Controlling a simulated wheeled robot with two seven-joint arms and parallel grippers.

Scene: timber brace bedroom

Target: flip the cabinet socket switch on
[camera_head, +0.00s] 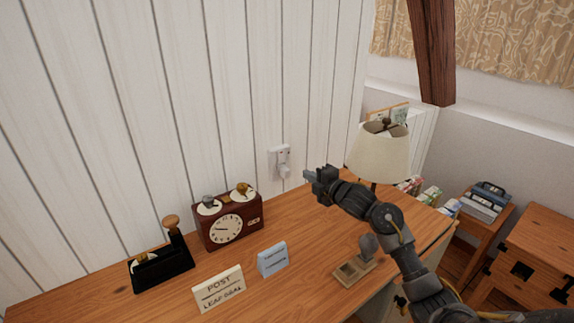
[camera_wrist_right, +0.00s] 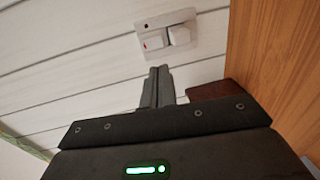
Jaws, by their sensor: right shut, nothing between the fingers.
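The white wall socket (camera_head: 281,160) is on the white plank wall above the cabinet top, with a white plug in its lower part. In the right wrist view the socket (camera_wrist_right: 166,35) shows ahead of the fingertips, with a small red mark beside the plug. My right gripper (camera_head: 309,174) is shut and empty, to the right of the socket and near the wall in the head view. In the wrist view its closed fingers (camera_wrist_right: 160,72) point at the socket's lower edge, seemingly with a small gap. My left gripper is out of view.
The wooden cabinet top (camera_head: 310,228) carries a dark red clock (camera_head: 228,221), a black holder (camera_head: 162,265), a post sign (camera_head: 219,289), a blue card (camera_head: 272,259) and a small wooden stand (camera_head: 354,270). A lamp (camera_head: 380,155) stands right behind my right arm.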

